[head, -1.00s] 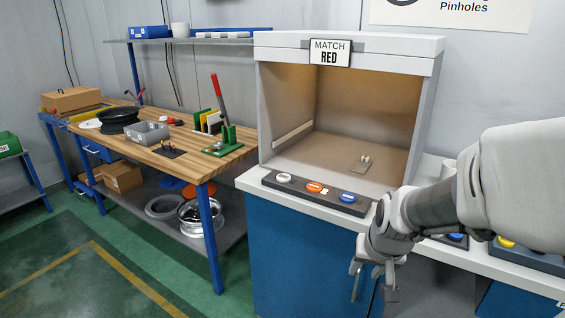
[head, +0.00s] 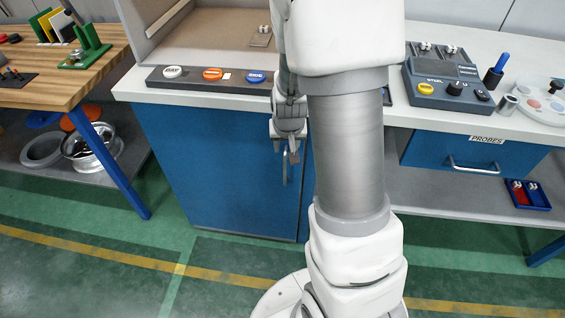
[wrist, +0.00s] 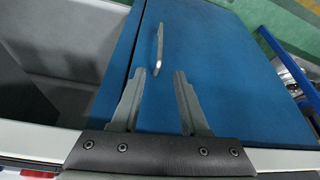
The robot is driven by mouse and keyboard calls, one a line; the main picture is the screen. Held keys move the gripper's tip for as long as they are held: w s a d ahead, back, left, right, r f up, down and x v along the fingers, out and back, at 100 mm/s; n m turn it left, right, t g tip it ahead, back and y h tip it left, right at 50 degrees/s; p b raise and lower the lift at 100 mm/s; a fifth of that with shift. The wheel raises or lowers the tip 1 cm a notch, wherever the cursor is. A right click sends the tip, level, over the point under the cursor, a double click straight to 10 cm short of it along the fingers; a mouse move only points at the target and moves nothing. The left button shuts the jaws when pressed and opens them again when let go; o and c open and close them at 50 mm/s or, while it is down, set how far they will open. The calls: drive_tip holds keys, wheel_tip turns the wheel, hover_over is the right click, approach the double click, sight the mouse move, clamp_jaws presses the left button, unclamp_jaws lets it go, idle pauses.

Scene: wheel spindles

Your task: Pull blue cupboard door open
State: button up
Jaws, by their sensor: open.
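The blue cupboard door (head: 215,170) is under the white counter and looks shut. It fills much of the wrist view (wrist: 215,60). Its upright metal bar handle (wrist: 158,48) is near the door's edge, just past my fingertips and roughly in line with the gap between them. My gripper (wrist: 158,74) is open, with nothing between its fingers. In the head view my gripper (head: 287,155) points down in front of the door, by the handle (head: 285,170); my wrist and fingers hide part of the handle there.
Above the door is a dark button strip (head: 212,77) on the white counter (head: 140,93). To the right are a blue drawer (head: 430,150) and a lower grey shelf (head: 440,190). A wooden workbench (head: 90,75) stands left. Green floor (head: 100,250) in front is clear.

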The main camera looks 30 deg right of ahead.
sight(285, 164)
drive_tip(key=b+x, duration=0.4)
drive_tip(key=x, duration=1.2)
drive_tip(key=shift+f, duration=0.1)
drive_tip(key=shift+c, duration=0.2)
clamp_jaws()
idle(0.6)
